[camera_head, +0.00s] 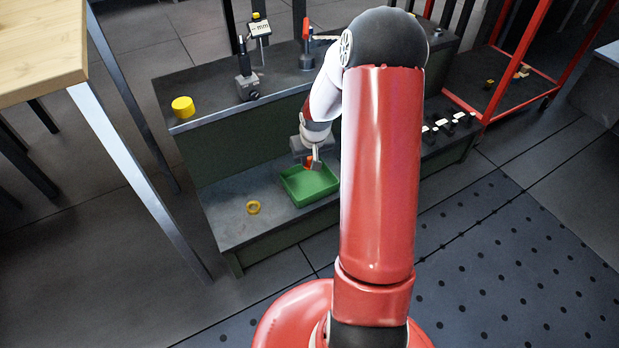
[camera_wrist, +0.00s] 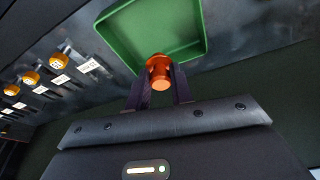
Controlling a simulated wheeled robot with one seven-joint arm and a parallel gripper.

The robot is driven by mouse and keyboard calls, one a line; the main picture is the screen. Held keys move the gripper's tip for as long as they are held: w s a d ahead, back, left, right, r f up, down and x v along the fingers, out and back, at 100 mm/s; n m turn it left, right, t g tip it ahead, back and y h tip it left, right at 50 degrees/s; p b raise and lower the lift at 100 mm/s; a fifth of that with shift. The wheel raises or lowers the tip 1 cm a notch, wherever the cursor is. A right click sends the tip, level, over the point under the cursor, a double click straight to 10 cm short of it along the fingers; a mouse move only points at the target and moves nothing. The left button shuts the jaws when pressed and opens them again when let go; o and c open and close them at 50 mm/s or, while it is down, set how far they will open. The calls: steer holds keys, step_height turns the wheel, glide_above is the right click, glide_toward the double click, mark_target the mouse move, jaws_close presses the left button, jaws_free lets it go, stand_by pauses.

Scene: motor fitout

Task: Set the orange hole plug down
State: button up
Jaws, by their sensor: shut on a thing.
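The orange hole plug (camera_wrist: 159,72) is between the two fingers of my gripper (camera_wrist: 160,88) in the wrist view. My gripper is shut on it. In the head view the plug (camera_head: 309,160) shows as a small orange spot at my gripper (camera_head: 314,158), over or beside the green tray (camera_head: 302,201) on the lower shelf. In the wrist view the green tray (camera_wrist: 196,52) lies just beyond the plug. I cannot tell whether the plug touches the tray. The tray's visible floor looks empty.
A yellow ring (camera_head: 253,207) lies on the lower shelf left of the tray. A yellow cylinder (camera_head: 183,107) and a gauge stand (camera_head: 247,82) are on the upper shelf. Several labelled orange-topped items (camera_wrist: 58,62) line the shelf in the wrist view. A wooden table (camera_head: 40,50) is at left.

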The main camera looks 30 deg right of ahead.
steer(key=shift+f+b, duration=0.55)
steer(key=shift+f, duration=3.35)
steer(key=shift+f, duration=0.1)
steer(key=o, duration=0.9)
steer(key=shift+o, duration=0.2)
